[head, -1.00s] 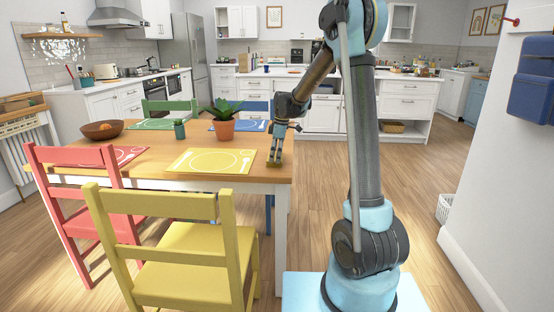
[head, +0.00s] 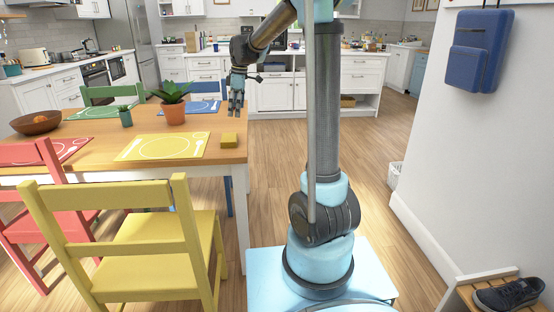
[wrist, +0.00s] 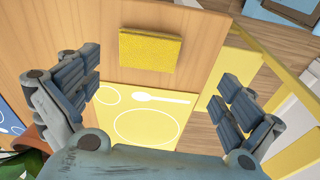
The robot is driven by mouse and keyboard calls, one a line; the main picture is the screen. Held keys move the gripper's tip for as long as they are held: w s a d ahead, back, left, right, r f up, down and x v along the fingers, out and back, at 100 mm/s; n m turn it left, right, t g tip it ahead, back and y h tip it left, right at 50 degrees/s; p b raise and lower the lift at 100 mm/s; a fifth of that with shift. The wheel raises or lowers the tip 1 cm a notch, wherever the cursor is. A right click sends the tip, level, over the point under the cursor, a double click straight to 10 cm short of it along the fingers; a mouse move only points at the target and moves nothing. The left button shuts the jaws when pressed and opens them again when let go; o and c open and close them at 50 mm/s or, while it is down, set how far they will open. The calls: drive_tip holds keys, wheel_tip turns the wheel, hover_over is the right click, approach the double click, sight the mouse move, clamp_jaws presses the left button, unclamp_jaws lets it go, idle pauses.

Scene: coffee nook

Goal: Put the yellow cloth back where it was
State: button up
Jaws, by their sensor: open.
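The yellow cloth (head: 229,139) is a small folded block lying flat on the wooden table near its right edge, just right of the yellow placemat (head: 162,147). In the wrist view the cloth (wrist: 150,50) lies on bare wood beyond the placemat (wrist: 145,122), apart from it. My gripper (head: 236,106) is above the table, higher than the cloth and behind it in the head view. In the wrist view its fingers (wrist: 160,95) are spread wide with nothing between them.
A potted plant (head: 173,113) and a small green cup (head: 125,117) stand on the table (head: 90,157). A wooden bowl (head: 36,123) is at the left. A yellow chair (head: 120,235) stands at the front.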

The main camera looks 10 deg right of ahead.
drive_tip(key=s+d+f+m+t, duration=0.1)
drive_tip(key=s+d+m, duration=0.3)
drive_tip(key=s+d, duration=0.5)
drive_tip(key=s+d+m, duration=0.4)
drive_tip(key=s+d, duration=0.1)
drive_tip(key=s, duration=0.7)
drive_tip(key=s+d+f+m, duration=0.3)
drive_tip(key=s+f, duration=0.3)
drive_tip(key=s, duration=0.2)
drive_tip(key=s+d+f+m+t+h, duration=0.1)
drive_tip(key=s+d+f+m, duration=0.2)
drive_tip(key=s+f+m, duration=0.2)
drive_tip(key=s+f, duration=0.2)
drive_tip(key=s, duration=0.2)
drive_tip(key=shift+s+d+f+h, duration=0.25)
drive_tip(key=shift+s+d+h, duration=0.05)
drive_tip(key=shift+w+f, duration=0.2)
drive_tip(key=shift+w, duration=0.25)
